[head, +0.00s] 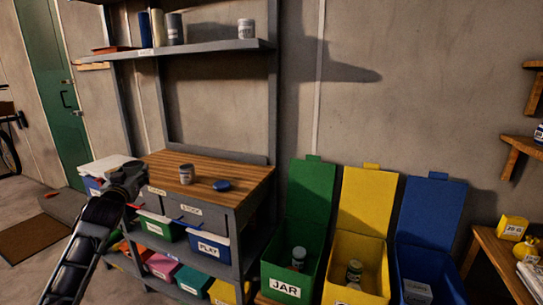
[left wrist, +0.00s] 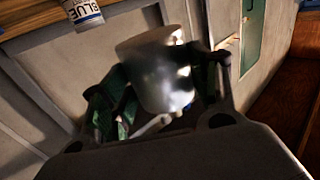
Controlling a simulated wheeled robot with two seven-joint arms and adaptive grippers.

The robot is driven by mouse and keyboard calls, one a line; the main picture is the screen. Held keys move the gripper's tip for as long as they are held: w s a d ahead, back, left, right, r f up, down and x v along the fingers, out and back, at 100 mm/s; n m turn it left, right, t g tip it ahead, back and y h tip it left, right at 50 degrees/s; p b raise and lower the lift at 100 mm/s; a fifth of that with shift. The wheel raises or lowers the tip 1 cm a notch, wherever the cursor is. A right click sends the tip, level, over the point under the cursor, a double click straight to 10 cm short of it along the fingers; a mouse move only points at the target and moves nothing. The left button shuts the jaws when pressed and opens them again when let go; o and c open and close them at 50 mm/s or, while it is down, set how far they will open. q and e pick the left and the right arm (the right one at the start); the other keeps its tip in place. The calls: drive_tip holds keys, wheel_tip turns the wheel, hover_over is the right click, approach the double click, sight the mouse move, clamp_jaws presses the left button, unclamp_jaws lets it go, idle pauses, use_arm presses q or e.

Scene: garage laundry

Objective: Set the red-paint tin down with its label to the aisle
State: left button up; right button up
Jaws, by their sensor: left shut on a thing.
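My left gripper (left wrist: 155,90) is shut on a plain silver metal tin (left wrist: 160,70), held between the two fingers. The side facing the wrist camera is bare metal and shows no label, so its paint colour cannot be read. In the head view my left gripper (head: 128,180) is at the left end of the wooden bench top (head: 235,172); the held tin cannot be made out clearly there. A small labelled tin (head: 187,174) stands upright on the bench. My right gripper is not in view.
A blue round item (head: 221,185) lies on the bench right of the standing tin. A shelf (head: 205,49) above holds another tin (head: 246,28). Labelled bins, including PLAY (head: 209,246), fill the rack below. Green, yellow and blue lidded bins (head: 365,200) stand to the right.

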use_arm(q)
drive_tip(key=shift+s+f, duration=0.15)
drive_tip(key=shift+s, duration=0.1)
drive_tip(key=shift+s+d, duration=0.15)
drive_tip(key=shift+s, duration=0.05)
drive_tip(key=shift+s+d+r, duration=0.1)
drive_tip(key=shift+s+r, duration=0.05)
drive_tip(key=shift+r, duration=0.35)
drive_tip(key=shift+w+r, duration=0.25)
drive_tip(key=s+d+r+m+h, duration=0.2)
drive_tip(key=d+r, duration=0.4)
drive_tip(key=d, duration=0.2)
drive_tip(key=s+d+f+m+h, duration=0.15)
drive_tip(key=d+f, duration=0.25)
drive_tip(key=d, duration=0.5)
drive_tip(key=s+d+f+m+h, duration=0.1)
drive_tip(key=s+d+f+h, duration=0.2)
drive_tip(key=d, duration=0.6)
drive_tip(key=s+d+f+m+h, duration=0.1)
drive_tip(key=s+d+f, duration=0.3)
drive_tip(key=f, duration=0.5)
drive_tip(key=s+d+f+m+h, duration=0.1)
drive_tip(key=s+d+f+h, duration=0.1)
drive_tip(key=s+d+f, duration=0.3)
drive_tip(key=shift+s+d+f, duration=0.3)
drive_tip(key=shift+d+f, duration=1.45)
drive_tip(key=shift+f, duration=0.9)
